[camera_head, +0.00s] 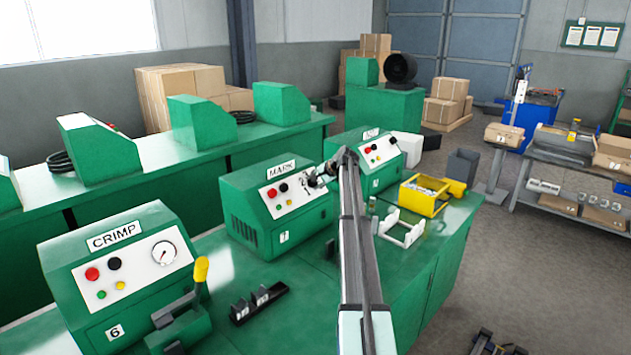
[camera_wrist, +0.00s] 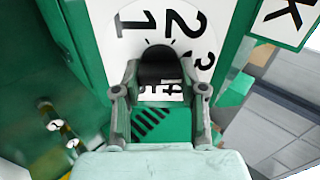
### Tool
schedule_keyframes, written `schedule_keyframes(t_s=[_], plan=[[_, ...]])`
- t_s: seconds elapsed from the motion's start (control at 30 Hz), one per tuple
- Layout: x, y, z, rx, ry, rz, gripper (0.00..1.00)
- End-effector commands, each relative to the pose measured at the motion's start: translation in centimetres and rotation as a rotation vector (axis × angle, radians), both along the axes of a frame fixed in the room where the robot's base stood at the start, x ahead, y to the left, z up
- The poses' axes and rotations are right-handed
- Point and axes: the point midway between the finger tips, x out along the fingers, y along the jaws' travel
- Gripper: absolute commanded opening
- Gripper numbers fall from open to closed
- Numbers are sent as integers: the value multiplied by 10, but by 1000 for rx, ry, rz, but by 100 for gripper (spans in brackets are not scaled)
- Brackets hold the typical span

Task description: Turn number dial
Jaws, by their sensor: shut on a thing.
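The green machine labelled MARK (camera_head: 252,192) stands on the bench in the middle of the head view, with a white panel bearing red, black and yellow buttons. In the wrist view its number dial is a black knob (camera_wrist: 160,66) on a white plate (camera_wrist: 122,22) printed with 1, 2, 3 and 4, seen turned around. My gripper (camera_wrist: 160,80) has one finger on each side of the knob and is shut on it. In the head view my gripper (camera_head: 318,178) is at the right part of the panel and hides the knob. The knob's pointer direction cannot be told.
The CRIMP machine (camera_head: 122,262) with a gauge stands at the front left. Another green machine (camera_head: 372,160) stands behind my arm. A black rack (camera_head: 258,302), a white bracket (camera_head: 402,228) and a yellow bin (camera_head: 424,196) are on the green bench.

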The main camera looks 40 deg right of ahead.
Motion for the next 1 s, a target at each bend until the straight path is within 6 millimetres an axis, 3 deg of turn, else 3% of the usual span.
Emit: schedule_keyframes(t_s=[0.67, 0.7, 0.73, 1.0], plan=[[0, 0, -1, 47, 7, -44, 6], [0, 0, -1, 47, 7, -44, 55], [0, 0, -1, 47, 7, -43, 66], [0, 0, 0, 47, 7, -43, 67]])
